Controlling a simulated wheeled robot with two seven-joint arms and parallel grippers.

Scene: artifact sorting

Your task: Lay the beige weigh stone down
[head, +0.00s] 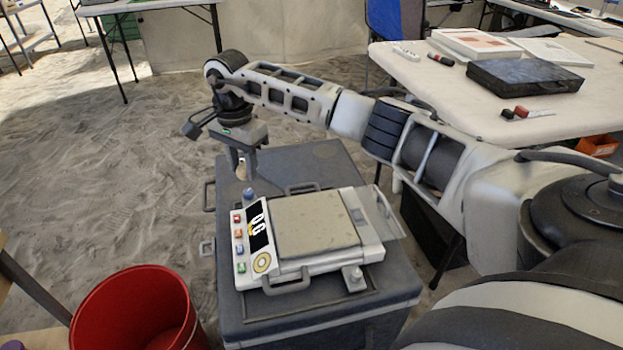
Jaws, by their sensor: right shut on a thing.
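My right gripper (243,172) points down over the far left part of a dark grey case, beyond the scale's display end. It is shut on a small beige thing (241,168), probably the weigh stone, which is mostly hidden by the fingers. The held thing appears to be above the case lid, though the exact gap is hard to tell. The white weighing scale (327,266) lies on the case, and its grey-beige square plate (317,226) is empty. Its display (259,228) seems to show 0 g. My left gripper is out of view.
The dark grey case (325,158) has bare lid behind the scale. A red bucket (133,312) stands at the lower left. A white table (400,60) at the right holds a black case (525,78), papers and markers. Sandy floor lies to the left.

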